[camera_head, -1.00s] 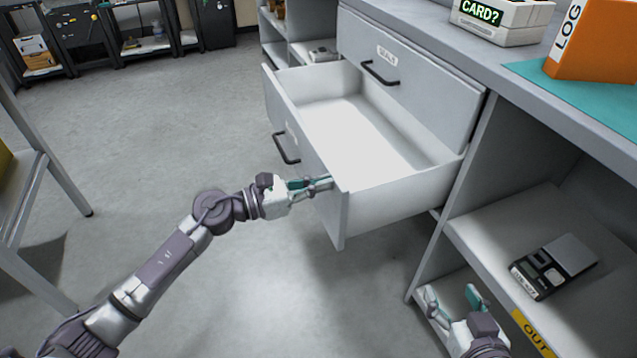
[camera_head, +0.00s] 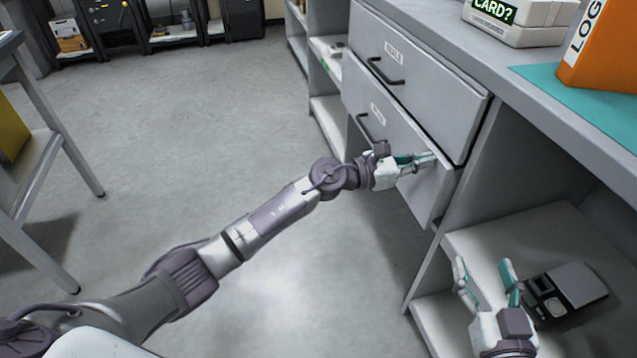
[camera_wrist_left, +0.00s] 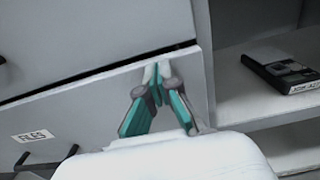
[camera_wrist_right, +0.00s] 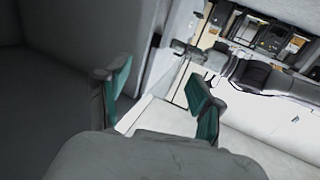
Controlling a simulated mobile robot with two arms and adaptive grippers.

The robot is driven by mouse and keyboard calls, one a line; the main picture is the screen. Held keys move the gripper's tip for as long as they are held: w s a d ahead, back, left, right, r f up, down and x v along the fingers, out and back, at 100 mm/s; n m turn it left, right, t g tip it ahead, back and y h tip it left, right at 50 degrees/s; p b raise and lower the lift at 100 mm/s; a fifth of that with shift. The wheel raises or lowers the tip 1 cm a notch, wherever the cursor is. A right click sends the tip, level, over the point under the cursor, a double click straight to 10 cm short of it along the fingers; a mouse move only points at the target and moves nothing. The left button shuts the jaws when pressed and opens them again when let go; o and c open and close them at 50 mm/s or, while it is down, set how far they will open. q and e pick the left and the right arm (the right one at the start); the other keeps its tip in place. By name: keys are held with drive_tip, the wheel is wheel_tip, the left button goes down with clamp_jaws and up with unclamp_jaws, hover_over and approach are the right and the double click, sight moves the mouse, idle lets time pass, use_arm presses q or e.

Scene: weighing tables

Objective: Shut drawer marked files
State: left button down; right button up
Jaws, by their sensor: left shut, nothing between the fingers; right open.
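The files drawer (camera_head: 390,140) is the lower grey drawer of the cabinet, with a black handle and a white label that reads FILES in the left wrist view (camera_wrist_left: 35,136). Its front stands almost flush under the upper drawer, with a thin top edge showing; its inside is hidden. My left gripper (camera_head: 432,158) is shut and empty, its fingertips at the upper right part of the drawer front. They also show against the front in the left wrist view (camera_wrist_left: 157,72). My right gripper (camera_head: 484,265) is open and empty by the open shelf at the lower right.
The upper drawer (camera_head: 420,75) is shut. The countertop (camera_head: 500,70) carries a white box marked CARD?, an orange LOG binder (camera_head: 605,50) and a teal mat. A small dark scale (camera_head: 565,290) sits on the shelf near my right gripper. A table stands left; the floor between is clear.

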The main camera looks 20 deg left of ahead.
use_arm(q)
drive_tip(key=shift+r+x, duration=0.25)
drive_tip(key=shift+x, duration=0.8)
use_arm(e)
drive_tip(key=r+t, duration=0.1)
drive_tip(key=r, duration=0.1)
drive_tip(key=shift+a+r+t+y, duration=0.3)
drive_tip(key=shift+a+r+t, duration=0.05)
drive_tip(key=shift+r+t, duration=0.05)
use_arm(q)
drive_tip(key=shift+r, duration=0.1)
use_arm(e)
drive_tip(key=shift+s, duration=0.1)
